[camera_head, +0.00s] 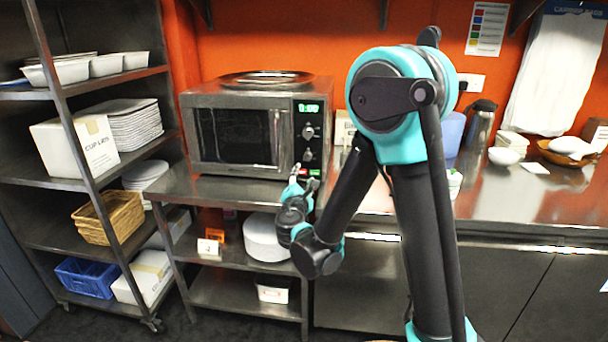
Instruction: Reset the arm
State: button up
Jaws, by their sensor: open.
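My arm rises at the right of the head view, folds over at the top, and comes down toward the middle. My gripper (303,183) is at the far end of the arm, in front of the lower right corner of the microwave (235,137). It is open, and I see nothing held in it. The fingers are small in the picture, and I cannot tell whether they touch the microwave's front. The microwave door looks closed and its display is lit green.
The microwave stands on a steel table (192,188) with shelves below. A steel rack (62,118) with dishes, boxes and baskets stands at the left. A steel counter (535,205) at the right carries a flask (481,124) and bowls. Dark floor shows at the bottom left.

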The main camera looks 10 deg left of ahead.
jog(key=s+d+f+m+g+h, duration=0.25)
jog(key=d+m, duration=0.25)
jog(key=d, duration=0.3)
jog(key=s+d+f+m+g+h, duration=0.1)
jog(key=s+d+f+m+g, duration=0.2)
jog(key=d, duration=0.6)
jog(key=s+d+f+m+g+h, duration=0.1)
jog(key=d+f+m+g+h, duration=0.15)
jog(key=d+m, duration=0.45)
jog(key=s+d+f+m+g+y, duration=0.2)
jog(key=s+f+m+g+y, duration=0.1)
jog(key=s, duration=0.6)
jog(key=s+d+f+m+g+y, duration=0.3)
jog(key=s+f+m, duration=0.2)
jog(key=s+m, duration=0.3)
jog(key=shift+s+f, duration=0.25)
jog(key=shift+s, duration=0.9)
jog(key=shift+d, duration=0.1)
